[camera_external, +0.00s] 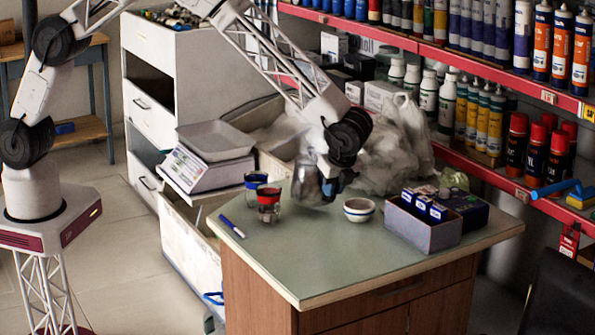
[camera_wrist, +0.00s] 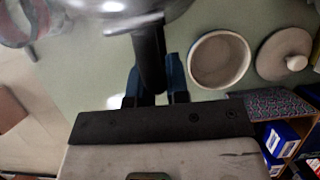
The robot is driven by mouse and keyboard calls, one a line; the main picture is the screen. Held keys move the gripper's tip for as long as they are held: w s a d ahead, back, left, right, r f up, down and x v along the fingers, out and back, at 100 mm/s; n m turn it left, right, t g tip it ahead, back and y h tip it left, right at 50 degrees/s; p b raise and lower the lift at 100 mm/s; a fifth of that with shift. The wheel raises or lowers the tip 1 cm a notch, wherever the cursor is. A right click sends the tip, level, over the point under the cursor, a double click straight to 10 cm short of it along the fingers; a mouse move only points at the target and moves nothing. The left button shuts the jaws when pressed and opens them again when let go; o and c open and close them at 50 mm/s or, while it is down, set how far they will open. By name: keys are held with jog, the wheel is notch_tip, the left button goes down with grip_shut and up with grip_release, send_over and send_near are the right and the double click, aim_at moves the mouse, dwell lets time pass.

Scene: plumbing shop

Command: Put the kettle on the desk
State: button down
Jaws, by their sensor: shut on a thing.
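The kettle (camera_external: 306,182) shows in the external view as a greyish, shiny body just left of my gripper (camera_external: 332,188), over the back part of the green-topped desk (camera_external: 300,262). In the wrist view, the kettle's silver body (camera_wrist: 125,8) is cut off by the top edge. Its black handle (camera_wrist: 149,55) runs down between the fingers of my gripper (camera_wrist: 154,88), which is shut on it. I cannot tell whether the kettle's base touches the desk; its lower part is partly hidden.
A white bowl with a blue band (camera_external: 359,209) stands right of the kettle. Two cups, blue (camera_external: 255,184) and red (camera_external: 268,205), stand left. A blue pen (camera_external: 231,227) lies at the left edge. A box of blue cartons (camera_external: 424,222) is at right. The desk front is clear.

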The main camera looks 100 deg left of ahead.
jog(key=shift+f, duration=1.2)
jog(key=c, duration=1.1)
grip_release()
jog(key=shift+f, duration=0.15)
jog(key=v, duration=1.2)
